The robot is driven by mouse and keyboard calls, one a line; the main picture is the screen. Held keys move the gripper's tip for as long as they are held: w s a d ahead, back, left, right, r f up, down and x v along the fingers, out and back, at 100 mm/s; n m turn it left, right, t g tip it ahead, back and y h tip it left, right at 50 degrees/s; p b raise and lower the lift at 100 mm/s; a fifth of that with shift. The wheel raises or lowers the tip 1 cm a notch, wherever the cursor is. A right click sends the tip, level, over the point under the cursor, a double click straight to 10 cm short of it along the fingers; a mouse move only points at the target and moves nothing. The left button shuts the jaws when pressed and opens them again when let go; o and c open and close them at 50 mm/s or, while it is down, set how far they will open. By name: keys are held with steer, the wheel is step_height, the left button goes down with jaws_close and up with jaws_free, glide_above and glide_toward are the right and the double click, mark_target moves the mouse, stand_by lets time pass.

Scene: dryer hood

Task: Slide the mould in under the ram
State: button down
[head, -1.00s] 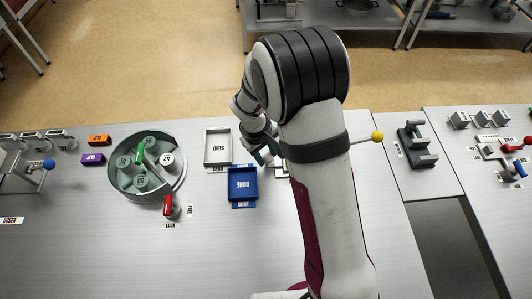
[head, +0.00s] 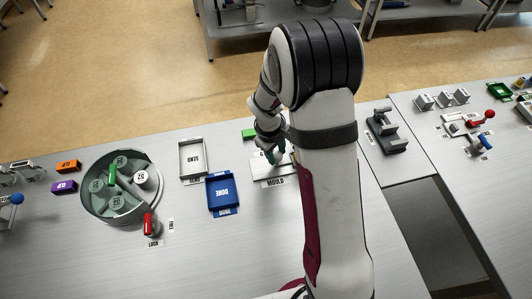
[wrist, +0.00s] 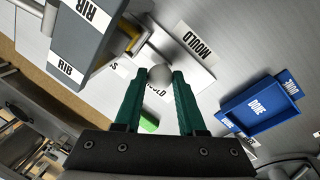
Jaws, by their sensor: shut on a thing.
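My gripper (wrist: 163,84) has its two green fingers closed around a small grey ball knob (wrist: 160,76) in the wrist view. The knob stands over a white plate marked MOULD (wrist: 188,74), which I take to be part of the mould or its place. In the head view my gripper (head: 271,156) is low over this white plate (head: 262,170), and my arm covers much of it. A grey block labelled RIB (wrist: 90,35) is close by at upper left in the wrist view. I cannot make out the ram for certain.
A blue DONE tray (head: 237,194) and a white SEND tray (head: 203,157) stand left of the gripper. A small green block (head: 249,133) lies behind. A round carousel (head: 95,209) with a red LOCK lever (head: 148,225) is further left. A dark fixture (head: 384,130) stands right.

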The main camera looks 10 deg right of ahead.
steer(key=shift+d, duration=0.35)
steer(key=c, duration=0.5)
jaws_free()
steer(key=shift+a, duration=0.1)
step_height(320, 180, up, 16)
steer(key=s+a, duration=0.1)
steer(key=a, duration=0.1)
steer(key=shift+s+a+f, duration=0.2)
steer(key=shift+s+a, duration=0.05)
steer(key=shift+s, duration=0.1)
steer(key=s+a+r+m+y, duration=0.1)
steer(key=s+m, duration=0.5)
steer(key=s, duration=0.6)
steer(key=s+a+r+m+g+y, duration=0.1)
steer(key=s+m, duration=0.5)
steer(key=s, duration=0.7)
steer(key=shift+a+y, duration=0.8)
steer(key=shift+a, duration=0.3)
